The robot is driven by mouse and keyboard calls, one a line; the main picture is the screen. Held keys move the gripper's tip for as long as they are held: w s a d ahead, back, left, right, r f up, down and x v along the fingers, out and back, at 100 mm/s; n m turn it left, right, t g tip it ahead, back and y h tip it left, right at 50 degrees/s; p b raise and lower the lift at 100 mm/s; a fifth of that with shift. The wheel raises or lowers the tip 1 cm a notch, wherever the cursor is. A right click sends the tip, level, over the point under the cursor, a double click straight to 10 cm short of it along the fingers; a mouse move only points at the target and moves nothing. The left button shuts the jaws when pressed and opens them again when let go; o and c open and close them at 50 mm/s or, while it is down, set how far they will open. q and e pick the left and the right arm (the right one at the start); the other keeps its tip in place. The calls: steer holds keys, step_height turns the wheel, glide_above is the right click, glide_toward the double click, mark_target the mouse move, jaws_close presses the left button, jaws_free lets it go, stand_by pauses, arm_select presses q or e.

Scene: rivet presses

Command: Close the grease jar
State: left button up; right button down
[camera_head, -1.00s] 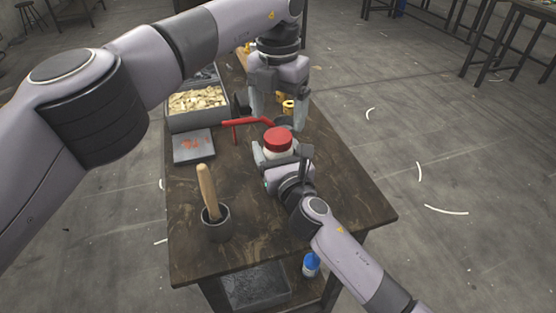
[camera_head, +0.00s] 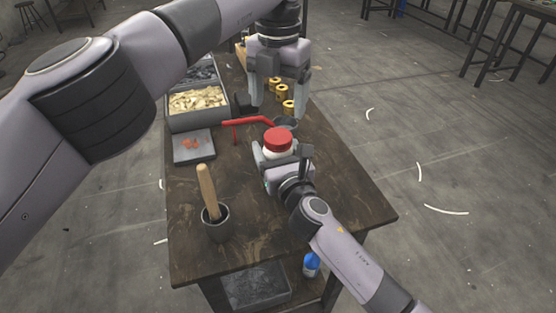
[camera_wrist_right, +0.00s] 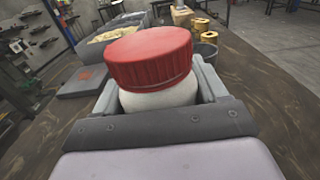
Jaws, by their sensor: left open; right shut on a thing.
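The grease jar (camera_wrist_right: 160,97) is white and stands upright between the fingers of my right gripper (camera_head: 272,158), which is shut on it. Its red lid (camera_head: 277,138) sits on top of the jar; in the right wrist view the lid (camera_wrist_right: 148,58) looks slightly tilted. I cannot tell whether it is screwed tight. My left gripper (camera_head: 280,110) is open and empty, fingers pointing down, above and behind the jar and apart from the lid.
A red lever (camera_head: 247,122) lies behind the jar, near a dark cup (camera_head: 286,123). Several brass spools (camera_head: 288,107) stand at the back. A divided bin (camera_head: 197,122), a grey tray (camera_head: 180,158) and a pot with a wooden handle (camera_head: 216,228) are left. The table's front right is clear.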

mark_target(278, 135)
arm_select(q)
step_height(278, 135, down, 8)
steer(key=shift+r, duration=0.25)
steer(key=c, duration=1.1)
steer(key=o, duration=1.3)
steer(key=shift+c, duration=0.2)
